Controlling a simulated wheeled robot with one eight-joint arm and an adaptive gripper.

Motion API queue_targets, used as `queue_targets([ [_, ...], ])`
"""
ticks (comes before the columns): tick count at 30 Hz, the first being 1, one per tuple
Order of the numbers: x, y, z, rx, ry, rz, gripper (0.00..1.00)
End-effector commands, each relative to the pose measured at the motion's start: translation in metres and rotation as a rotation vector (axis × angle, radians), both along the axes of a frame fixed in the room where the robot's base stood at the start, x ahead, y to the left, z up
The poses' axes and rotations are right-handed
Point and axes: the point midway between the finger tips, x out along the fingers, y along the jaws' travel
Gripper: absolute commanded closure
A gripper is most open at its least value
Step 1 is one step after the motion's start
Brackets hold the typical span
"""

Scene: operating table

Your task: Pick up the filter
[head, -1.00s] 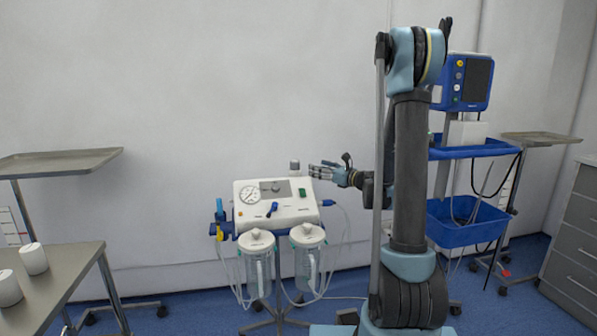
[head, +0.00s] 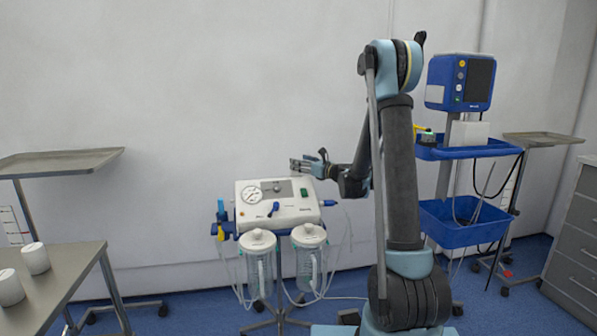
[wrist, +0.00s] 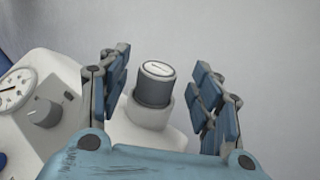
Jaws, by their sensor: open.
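The filter is most likely the dark grey cylinder with a light top (wrist: 155,88), seated upright in a white round socket on the suction machine (head: 278,215). My gripper (wrist: 160,72) is open in the wrist view, with one blue-grey finger on each side of the filter. Gaps show between the filter and both fingers, so neither seems to touch it. In the head view my gripper (head: 298,165) is at the top back edge of the machine and hides the filter.
The machine carries a gauge (head: 251,194) and two clear jars (head: 260,268) with tubing. A blue trolley (head: 462,152) with a monitor (head: 461,82) stands at right. A steel table (head: 55,270) with two white cups stands at left. The back wall is plain.

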Motion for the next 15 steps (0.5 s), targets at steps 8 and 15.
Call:
queue_targets([
  [8, 0.019, 0.023, 0.000, 0.000, 0.000, 0.000, 0.42],
  [15, 0.019, 0.024, 0.000, 0.000, 0.000, 0.001, 0.55],
])
